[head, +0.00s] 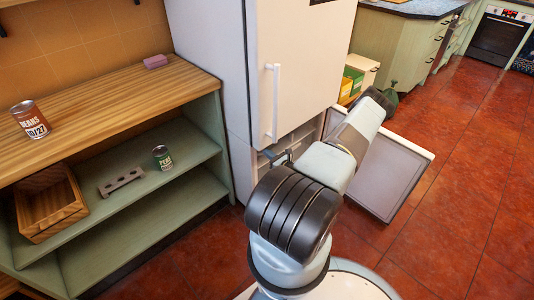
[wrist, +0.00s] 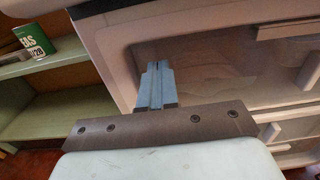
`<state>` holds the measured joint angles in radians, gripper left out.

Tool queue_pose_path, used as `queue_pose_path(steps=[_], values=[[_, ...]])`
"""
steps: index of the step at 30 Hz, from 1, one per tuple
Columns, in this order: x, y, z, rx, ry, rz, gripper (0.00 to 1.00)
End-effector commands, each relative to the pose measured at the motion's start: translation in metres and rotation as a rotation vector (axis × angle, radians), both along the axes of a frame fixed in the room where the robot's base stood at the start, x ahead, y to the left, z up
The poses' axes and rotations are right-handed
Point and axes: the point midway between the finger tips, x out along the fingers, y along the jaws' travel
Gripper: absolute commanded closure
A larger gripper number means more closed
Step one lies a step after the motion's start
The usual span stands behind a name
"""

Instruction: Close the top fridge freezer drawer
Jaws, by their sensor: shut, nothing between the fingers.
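The white fridge (head: 295,65) stands in the middle of the head view. Its lower freezer door (head: 392,172) is swung open to the right. My arm covers much of the freezer opening. In the wrist view the top freezer drawer (wrist: 225,75) shows a translucent, greyish front with a pale handle (wrist: 288,29) at its upper right. How far it sticks out is unclear. My gripper (wrist: 156,66) is shut and empty, its fingers pointing at the left part of this drawer front. I cannot tell whether they touch it.
A lower drawer (wrist: 298,130) shows below the top one. A wooden-topped shelf unit (head: 110,90) stands left of the fridge, with a beans can (head: 30,119), a peas can (head: 162,158) and a wooden crate (head: 50,203). Red floor (head: 470,190) is free on the right.

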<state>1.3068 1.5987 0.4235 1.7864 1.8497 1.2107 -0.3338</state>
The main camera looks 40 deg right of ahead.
Motion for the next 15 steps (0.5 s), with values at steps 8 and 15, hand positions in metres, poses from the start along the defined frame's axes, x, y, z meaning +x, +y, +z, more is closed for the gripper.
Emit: queue_pose_path(steps=[8, 15], values=[[-0.055, -0.005, -0.001, 0.001, 0.004, 0.0, 1.0], [-0.093, -0.008, -0.001, 0.001, 0.004, 0.0, 1.0]])
